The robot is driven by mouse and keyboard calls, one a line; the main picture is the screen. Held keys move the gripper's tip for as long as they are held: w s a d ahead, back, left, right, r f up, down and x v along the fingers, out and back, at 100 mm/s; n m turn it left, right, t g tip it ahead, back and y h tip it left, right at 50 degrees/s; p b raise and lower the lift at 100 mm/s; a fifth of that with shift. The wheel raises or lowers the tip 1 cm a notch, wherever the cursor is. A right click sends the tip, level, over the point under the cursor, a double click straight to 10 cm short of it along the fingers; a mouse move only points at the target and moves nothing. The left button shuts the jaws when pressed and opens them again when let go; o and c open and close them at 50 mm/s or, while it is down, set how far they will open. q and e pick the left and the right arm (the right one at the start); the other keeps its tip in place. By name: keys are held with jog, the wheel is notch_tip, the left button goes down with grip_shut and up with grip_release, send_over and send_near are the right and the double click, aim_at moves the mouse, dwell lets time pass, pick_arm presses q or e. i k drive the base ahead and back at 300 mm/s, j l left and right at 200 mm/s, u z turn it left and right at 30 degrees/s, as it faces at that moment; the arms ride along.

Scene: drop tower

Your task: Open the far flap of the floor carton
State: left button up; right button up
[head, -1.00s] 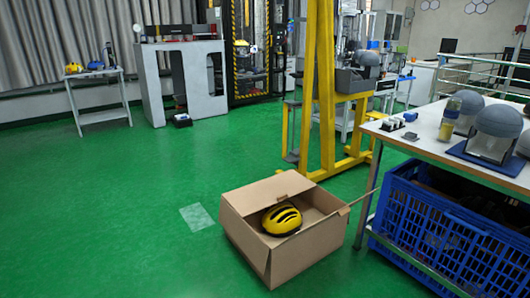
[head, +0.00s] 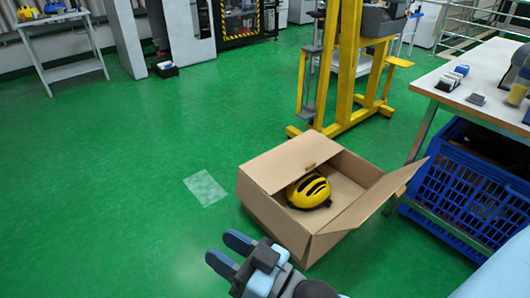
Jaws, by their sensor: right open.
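The open cardboard floor carton (head: 278,218) stands on the green floor, right of the middle. A yellow helmet (head: 308,191) with black vents lies inside it. The far flap (head: 285,160) slants over the back left part of the opening and has a small hand slot. Another flap (head: 392,188) sticks up and outward on the right side. My right gripper (head: 230,251) is in front of the carton's near left corner, at the bottom of the head view. Its two fingers are apart and nothing is between them. My left gripper is out of view.
A yellow frame stand (head: 346,75) rises behind the carton. A white table (head: 478,82) with a blue crate (head: 462,190) under it stands close on the right. The floor to the left is clear, with a pale patch (head: 205,188).

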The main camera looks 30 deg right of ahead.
aim_at(276, 169)
jog(key=i+j+z, duration=0.15)
jog(key=i, duration=0.35)
jog(key=i+z, duration=0.15)
jog(key=i, duration=0.35)
jog(key=i+j+z, duration=0.1)
jog(key=i+j, duration=0.15)
jog(key=i, duration=0.25)
jog(key=i+j+z, duration=0.15)
jog(key=i+z, duration=0.25)
jog(key=i+j+z, duration=0.15)
jog(key=z, duration=0.3)
jog(key=i+j+z, duration=0.25)
jog(key=j+z, duration=0.15)
jog(key=i+j+z, duration=0.15)
jog(key=j+z, duration=0.25)
jog(key=i+j+z, duration=0.15)
jog(key=j+z, duration=0.25)
jog(key=i+j+z, duration=0.2)
jog(key=i+j, duration=0.15)
jog(key=i, duration=0.15)
